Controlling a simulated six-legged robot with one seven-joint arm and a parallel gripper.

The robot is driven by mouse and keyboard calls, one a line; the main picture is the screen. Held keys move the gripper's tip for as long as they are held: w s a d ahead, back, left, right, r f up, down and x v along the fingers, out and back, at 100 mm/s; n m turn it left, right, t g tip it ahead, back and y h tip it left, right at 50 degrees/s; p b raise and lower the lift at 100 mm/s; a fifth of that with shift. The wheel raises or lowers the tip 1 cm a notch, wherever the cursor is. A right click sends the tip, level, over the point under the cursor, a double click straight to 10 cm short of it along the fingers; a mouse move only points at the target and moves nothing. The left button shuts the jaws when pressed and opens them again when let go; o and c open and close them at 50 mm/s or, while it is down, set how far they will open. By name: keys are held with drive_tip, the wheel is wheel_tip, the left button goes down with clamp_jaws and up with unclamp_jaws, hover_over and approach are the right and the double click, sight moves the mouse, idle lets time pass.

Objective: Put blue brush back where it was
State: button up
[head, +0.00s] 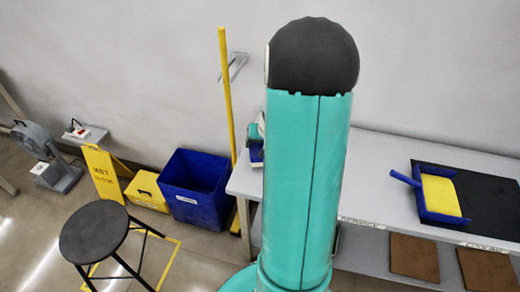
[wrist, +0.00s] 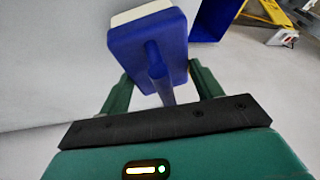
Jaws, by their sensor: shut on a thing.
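The blue brush (wrist: 147,42) is in my gripper (wrist: 163,85) in the wrist view. It has a blue block with rounded corners, a cream bristle side and a blue handle running back between the green fingers. My gripper is shut on it. In the head view my arm hides most of the gripper. A small blue part (head: 256,152), seemingly the brush, shows just left of the arm, by the left end of the grey table (head: 385,150). I cannot tell whether the brush touches anything.
A blue pan with a handle (head: 405,180) and a yellow pad (head: 440,196) lies on a black mat (head: 493,205) on the table. A yellow pole (head: 227,100) leans at the wall. A blue bin (head: 195,188), yellow sign (head: 103,174) and black stool (head: 95,232) stand left.

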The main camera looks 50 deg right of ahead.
drive_tip(key=shift+w+f, duration=0.2)
drive_tip(key=shift+f, duration=1.45)
drive_tip(key=o, duration=1)
drive_tip(key=shift+f, duration=0.1)
drive_tip(key=shift+c, duration=0.2)
